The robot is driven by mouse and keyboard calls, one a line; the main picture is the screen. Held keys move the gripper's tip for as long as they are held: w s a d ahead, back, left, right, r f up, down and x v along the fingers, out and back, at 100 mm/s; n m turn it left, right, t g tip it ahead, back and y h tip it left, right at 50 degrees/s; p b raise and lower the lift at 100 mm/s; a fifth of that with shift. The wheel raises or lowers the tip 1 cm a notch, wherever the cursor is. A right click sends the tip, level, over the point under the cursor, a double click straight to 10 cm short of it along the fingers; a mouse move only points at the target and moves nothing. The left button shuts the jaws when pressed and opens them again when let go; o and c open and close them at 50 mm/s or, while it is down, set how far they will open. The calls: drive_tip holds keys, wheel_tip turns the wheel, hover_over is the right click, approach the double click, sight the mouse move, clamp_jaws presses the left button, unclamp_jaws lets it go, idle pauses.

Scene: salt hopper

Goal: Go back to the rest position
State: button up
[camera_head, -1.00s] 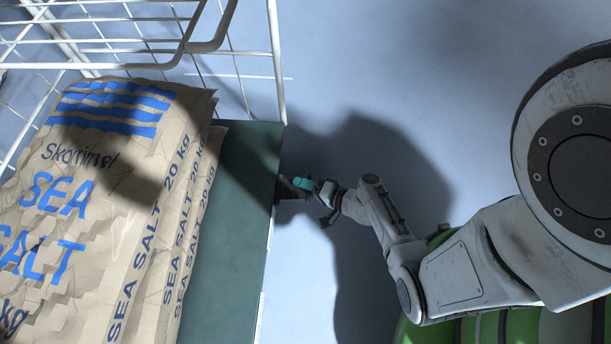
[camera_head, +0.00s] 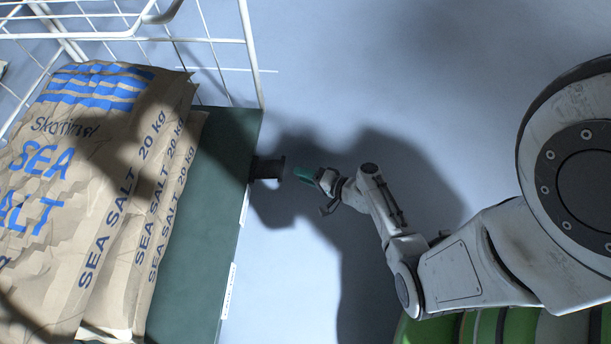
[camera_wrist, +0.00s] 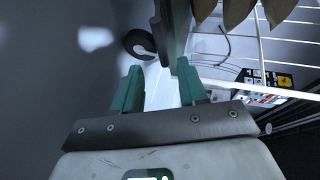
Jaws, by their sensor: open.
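My gripper (camera_head: 308,174), with teal fingers, is to the right of the cart in the head view. It is open and empty. A clear gap separates it from a dark handle (camera_head: 268,168) that sticks out of the cart's near side. In the wrist view, the two teal fingers of my gripper (camera_wrist: 161,88) stand apart with nothing gripped between them. My arm is bent and reaches left from my body above the pale floor (camera_head: 440,90).
A cart with a dark green deck (camera_head: 205,210) and white wire cage (camera_head: 254,70) carries stacked sea salt sacks (camera_head: 90,190) at left. The wrist view shows a caster wheel (camera_wrist: 140,43) and a coloured label panel (camera_wrist: 265,79). Floor above and below my arm is clear.

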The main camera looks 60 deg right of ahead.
idle(0.5)
drive_tip(key=a+r+n+g+y, duration=0.35)
drive_tip(key=a+n+y, duration=0.35)
drive_tip(key=a, duration=0.4)
drive_tip(key=s+a+r+n+g+h, duration=0.2)
drive_tip(key=s+a+r+n+g, duration=0.3)
drive_tip(key=n+g, duration=0.3)
drive_tip(key=s+d+r+h+p, duration=0.1)
drive_tip(key=s+r+p, duration=0.1)
drive_tip(key=r+p, duration=0.8)
drive_tip(key=s+r+n+g+h+p, duration=0.1)
drive_tip(key=s+r+h+p, duration=0.1)
drive_tip(key=r+p, duration=0.9)
drive_tip(key=s+d+r+g+h+p, duration=0.1)
drive_tip(key=s+r+p, duration=0.1)
drive_tip(key=r+p, duration=0.9)
wheel_tip(320, 180, up, 10)
drive_tip(key=shift+d+f+n, duration=0.25)
drive_tip(key=shift+d+n, duration=0.1)
drive_tip(key=shift+n, duration=0.05)
drive_tip(key=shift+d, duration=0.15)
